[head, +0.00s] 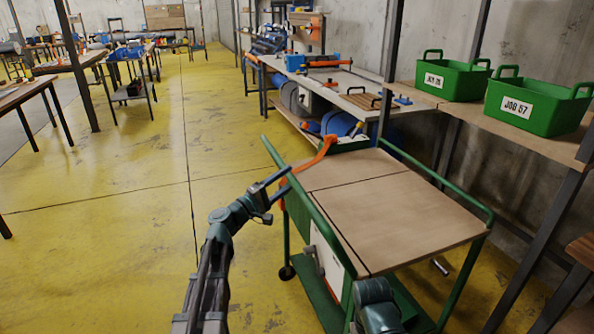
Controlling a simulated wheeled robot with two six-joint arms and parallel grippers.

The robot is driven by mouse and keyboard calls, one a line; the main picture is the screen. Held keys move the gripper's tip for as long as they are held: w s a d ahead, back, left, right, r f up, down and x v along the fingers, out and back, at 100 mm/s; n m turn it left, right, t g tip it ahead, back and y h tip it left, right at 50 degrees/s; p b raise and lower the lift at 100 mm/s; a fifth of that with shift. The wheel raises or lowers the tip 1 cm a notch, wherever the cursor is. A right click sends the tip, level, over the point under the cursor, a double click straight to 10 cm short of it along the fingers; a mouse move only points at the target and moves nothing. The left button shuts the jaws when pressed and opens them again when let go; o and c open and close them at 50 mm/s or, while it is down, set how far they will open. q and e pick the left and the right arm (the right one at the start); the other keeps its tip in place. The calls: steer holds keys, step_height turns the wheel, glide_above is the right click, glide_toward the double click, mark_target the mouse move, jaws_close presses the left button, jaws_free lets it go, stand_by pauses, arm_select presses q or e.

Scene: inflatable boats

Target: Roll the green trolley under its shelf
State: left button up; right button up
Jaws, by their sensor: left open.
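The green trolley (395,215) stands on the yellow floor in front of me, with a brown board top, green tube rails and a lower green deck. Its shelf (455,112) is a wooden board on dark posts at the right, carrying two green bins. The trolley stands to the left of the shelf and in front of it. My left gripper (280,194) is open beside the trolley's left green rail; whether it touches the rail I cannot tell. A part of my right arm covers the trolley's near corner; its gripper does not show.
The two green bins (455,78) (537,105) have white labels. A workbench (345,92) with blue and orange tools stands beyond the trolley. An orange curved piece (322,153) lies by the trolley's far left corner. The yellow floor (130,200) at the left is clear.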

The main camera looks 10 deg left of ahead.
arm_select(q)
steer(key=shift+x, duration=2.3)
jaws_close()
